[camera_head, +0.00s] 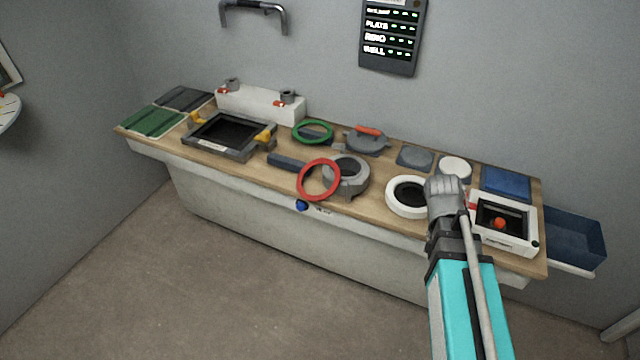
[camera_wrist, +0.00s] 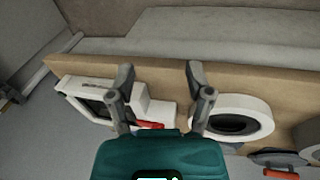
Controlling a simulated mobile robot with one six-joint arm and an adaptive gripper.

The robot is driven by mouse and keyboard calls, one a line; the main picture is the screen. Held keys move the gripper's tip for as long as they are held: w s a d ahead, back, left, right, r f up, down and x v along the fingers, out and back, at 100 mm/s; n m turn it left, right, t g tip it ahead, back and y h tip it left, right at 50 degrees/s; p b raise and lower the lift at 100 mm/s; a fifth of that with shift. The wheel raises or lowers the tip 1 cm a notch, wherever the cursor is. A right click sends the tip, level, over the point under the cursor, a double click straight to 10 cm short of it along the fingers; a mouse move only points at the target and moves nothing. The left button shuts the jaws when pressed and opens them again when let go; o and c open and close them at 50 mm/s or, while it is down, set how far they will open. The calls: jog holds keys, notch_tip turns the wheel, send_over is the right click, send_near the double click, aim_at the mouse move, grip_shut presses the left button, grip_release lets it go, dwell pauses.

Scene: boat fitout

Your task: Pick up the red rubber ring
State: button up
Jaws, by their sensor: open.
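The red rubber ring (camera_head: 301,180) is near the front edge of the wooden counter, around the middle, in the head view. It overlaps the left side of a round grey housing (camera_head: 361,188); I cannot tell whether it lies flat or leans on it. My gripper (camera_head: 445,190) is well to the right of the ring, over the counter between a white round collar (camera_head: 395,207) and a white box (camera_head: 517,237). In the wrist view, the two fingers of my gripper (camera_wrist: 160,77) are apart with nothing between them. The red ring is not visible there.
A green ring (camera_head: 299,136) and a grey lid with a red handle (camera_head: 367,131) lie behind. A dark frame with yellow clips (camera_head: 222,154) is on the left. A blue bin (camera_head: 578,240) is at the right end. The floor in front is clear.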

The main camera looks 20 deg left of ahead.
jog(key=w+a+f+m+t+h+b, duration=0.2)
jog(key=w+a+h+b, duration=0.15)
jog(key=a, duration=0.65)
jog(key=m+t+h+b, duration=0.1)
jog(key=m+t+b, duration=0.3)
jog(key=t+b, duration=0.4)
send_near(328, 193)
jog(key=s+a+p, duration=0.1)
jog(key=s+a, duration=0.1)
jog(key=s, duration=0.1)
jog(key=shift+w+d+r+t, duration=0.15)
jog(key=shift+r+t, duration=0.15)
jog(key=shift+r, duration=0.15)
jog(key=shift+w, duration=0.1)
jog(key=shift+b+x, duration=1.6)
jog(key=shift+x, duration=2.65)
jog(key=shift+d, duration=0.1)
jog(key=shift+b+x, duration=1.05)
jog(key=shift+x, duration=1.5)
jog(key=shift+d, duration=0.1)
